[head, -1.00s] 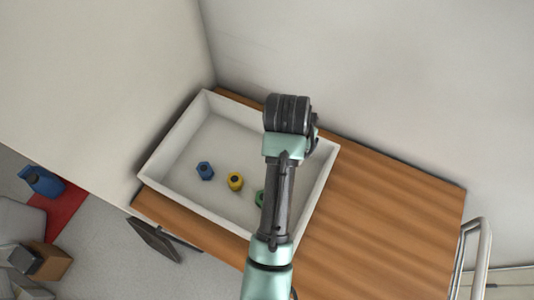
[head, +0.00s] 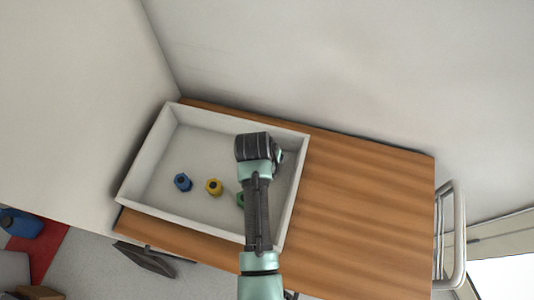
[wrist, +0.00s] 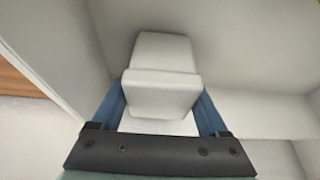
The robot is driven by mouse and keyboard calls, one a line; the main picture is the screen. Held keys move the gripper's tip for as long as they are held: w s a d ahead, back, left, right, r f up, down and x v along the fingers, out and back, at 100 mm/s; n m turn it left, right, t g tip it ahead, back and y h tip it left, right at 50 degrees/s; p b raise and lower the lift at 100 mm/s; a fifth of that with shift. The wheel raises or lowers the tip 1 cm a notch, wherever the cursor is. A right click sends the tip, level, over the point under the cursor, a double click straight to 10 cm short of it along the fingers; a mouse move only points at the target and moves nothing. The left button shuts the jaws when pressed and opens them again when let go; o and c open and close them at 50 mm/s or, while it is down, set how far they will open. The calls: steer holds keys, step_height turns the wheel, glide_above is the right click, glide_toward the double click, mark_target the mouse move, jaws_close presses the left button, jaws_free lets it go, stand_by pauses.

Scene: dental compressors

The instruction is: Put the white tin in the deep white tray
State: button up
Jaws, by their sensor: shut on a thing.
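The deep white tray (head: 150,165) stands on the wooden table top in the head view. My arm's end is over the right part of the tray there and hides the jaws and what they hold. In the wrist view my gripper (wrist: 160,100) is shut on the white tin (wrist: 160,88), a pale blocky shape between the two blue fingers. White surfaces, which look like the tray's floor and walls, lie around the tin. I cannot tell whether the tin touches the tray floor.
Blue (head: 183,182), yellow (head: 214,187) and green (head: 240,199) nut-like pieces lie in the tray, the green one partly behind my arm. The wooden table (head: 360,210) is bare to the right. Walls rise behind and left; a metal rail (head: 451,235) stands at the right.

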steer(key=o, duration=1.6)
steer(key=shift+f, duration=0.1)
steer(key=shift+c, duration=0.2)
steer(key=v, duration=1.2)
